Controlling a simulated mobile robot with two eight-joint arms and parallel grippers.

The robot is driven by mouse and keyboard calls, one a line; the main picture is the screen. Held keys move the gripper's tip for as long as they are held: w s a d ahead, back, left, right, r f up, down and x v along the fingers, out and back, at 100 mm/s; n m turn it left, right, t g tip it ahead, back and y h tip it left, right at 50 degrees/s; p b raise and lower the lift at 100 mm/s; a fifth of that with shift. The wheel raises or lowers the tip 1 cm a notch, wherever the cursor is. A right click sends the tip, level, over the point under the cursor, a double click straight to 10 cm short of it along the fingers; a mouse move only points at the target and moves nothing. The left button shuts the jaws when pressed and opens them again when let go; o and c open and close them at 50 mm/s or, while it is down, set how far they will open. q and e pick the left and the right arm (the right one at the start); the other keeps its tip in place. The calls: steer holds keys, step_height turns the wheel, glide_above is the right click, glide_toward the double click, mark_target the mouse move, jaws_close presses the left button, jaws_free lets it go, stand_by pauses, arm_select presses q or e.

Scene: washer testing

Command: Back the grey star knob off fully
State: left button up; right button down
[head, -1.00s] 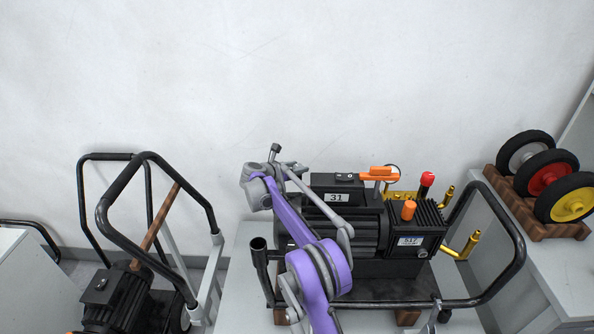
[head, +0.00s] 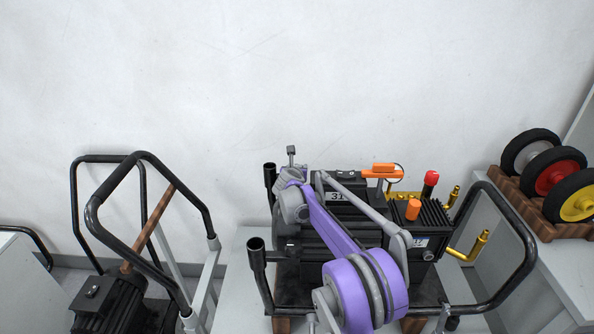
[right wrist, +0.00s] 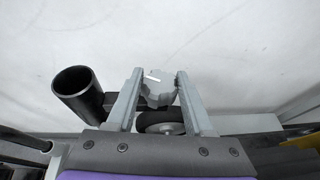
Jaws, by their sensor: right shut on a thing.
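The grey star knob (right wrist: 157,94) shows between the two fingers of my right gripper (right wrist: 160,84) in the right wrist view. It is a faceted grey piece with a white mark on its top. The fingers stand on either side of it and are shut on it. In the head view my right arm reaches over the left end of the black pressure washer (head: 340,262), labelled 31. How far the knob is threaded in cannot be told. My left gripper is not in view.
The washer carries an orange knob (head: 413,209) and a red knob (head: 431,178). Another machine (head: 110,303) stands left; wheels in a wooden rack (head: 527,205) stand right.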

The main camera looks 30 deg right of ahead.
stand_by(0.4)
steer(key=shift+c, duration=1.4)
jaws_free()
steer(key=v, duration=1)
steer(key=shift+s+a+r, duration=0.15)
steer(key=shift+s, duration=0.2)
